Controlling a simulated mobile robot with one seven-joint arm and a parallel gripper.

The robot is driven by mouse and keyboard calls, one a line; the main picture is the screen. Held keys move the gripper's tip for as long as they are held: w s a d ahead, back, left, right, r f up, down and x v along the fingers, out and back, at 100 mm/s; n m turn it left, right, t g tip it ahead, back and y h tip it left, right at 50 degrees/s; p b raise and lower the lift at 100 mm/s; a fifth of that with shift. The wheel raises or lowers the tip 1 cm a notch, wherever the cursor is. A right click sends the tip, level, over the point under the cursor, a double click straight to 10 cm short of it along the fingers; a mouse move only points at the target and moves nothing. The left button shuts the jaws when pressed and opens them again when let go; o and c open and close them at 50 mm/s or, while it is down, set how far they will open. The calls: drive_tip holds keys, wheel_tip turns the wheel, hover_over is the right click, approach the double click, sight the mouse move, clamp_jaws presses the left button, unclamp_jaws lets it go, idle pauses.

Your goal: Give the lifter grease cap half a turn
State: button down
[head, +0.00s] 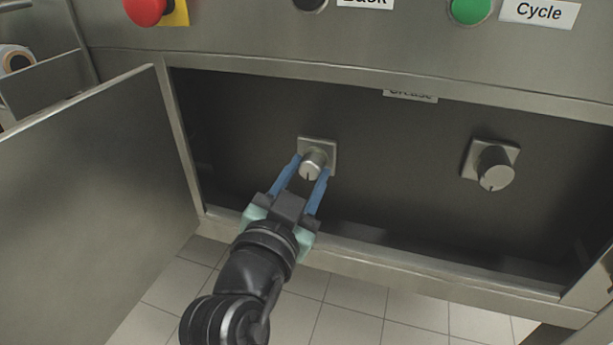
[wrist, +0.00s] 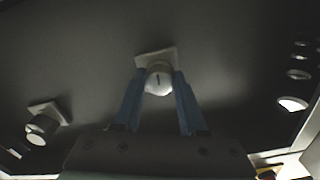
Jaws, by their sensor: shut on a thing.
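Two round metal grease caps on square plates sit on the dark back wall of an open recess. My gripper (head: 313,166) is shut on the left grease cap (head: 312,162), with one blue finger on each side of it. In the wrist view this cap (wrist: 158,79) sits between the fingertips, and a short dark mark shows on its face. The right grease cap (head: 495,168) stands free, with a dark mark near the lower part of its face. It also shows in the wrist view (wrist: 42,128). I see no label naming either cap as the lifter's.
A metal door (head: 95,215) stands open at the left of the recess. The recess has a metal lower edge (head: 420,273). A partly hidden Grease label (head: 410,96) is at its top. A red button (head: 145,10) and a green button (head: 470,9) are above.

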idle(0.3)
drive_tip(key=shift+c, duration=2.3)
unclamp_jaws()
drive_tip(key=p+v, duration=0.3)
drive_tip(key=v, duration=1)
